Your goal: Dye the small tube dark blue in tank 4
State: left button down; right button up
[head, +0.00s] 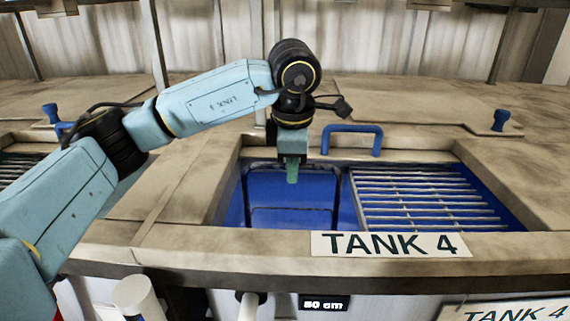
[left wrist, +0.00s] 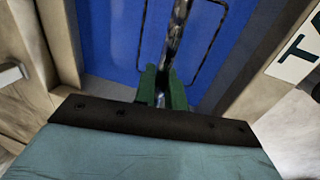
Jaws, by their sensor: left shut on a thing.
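My left gripper (head: 292,178), with green fingers, points down over the left, open part of tank 4 (head: 375,244). In the left wrist view its fingers (left wrist: 162,88) are shut with a thin mottled grey tube (left wrist: 178,42) in line between them. I take this for the small tube, shown against blue; no blue coat shows on it. In the head view I cannot make out the tube below the fingers, so I cannot tell how deep it is. The dye (head: 260,195) in the tank is dark blue. My right gripper is not in view.
A metal grating (head: 425,200) covers the tank's right part. A blue handle (head: 351,128) stands at the back rim. A dark rounded frame outline shows in the blue area. A small display (head: 324,303) reads about "50 cm". Lidded tops with blue knobs (head: 501,120) lie around.

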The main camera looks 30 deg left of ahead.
pick_arm(q)
jog(key=shift+d, duration=0.1)
jog(key=shift+w+d+r, duration=0.1)
jog(key=shift+w+d, duration=0.2)
jog(key=shift+d, duration=0.25)
jog(key=shift+w+d, duration=0.3)
jog(key=shift+d, duration=0.25)
jog(key=shift+s+a, duration=0.15)
jog(key=shift+a, duration=0.15)
jog(key=shift+s+a+b, duration=0.15)
jog(key=shift+s+a, duration=0.3)
jog(key=shift+a, duration=0.45)
jog(key=shift+s+a+b, duration=0.15)
jog(key=shift+s+a, duration=0.3)
jog(key=shift+a, duration=0.55)
jog(key=shift+w+d, duration=0.2)
jog(key=shift+d, duration=0.25)
jog(key=shift+w+d, duration=0.2)
jog(key=shift+d, duration=0.25)
jog(key=shift+w+d, duration=0.1)
jog(key=shift+d, duration=0.05)
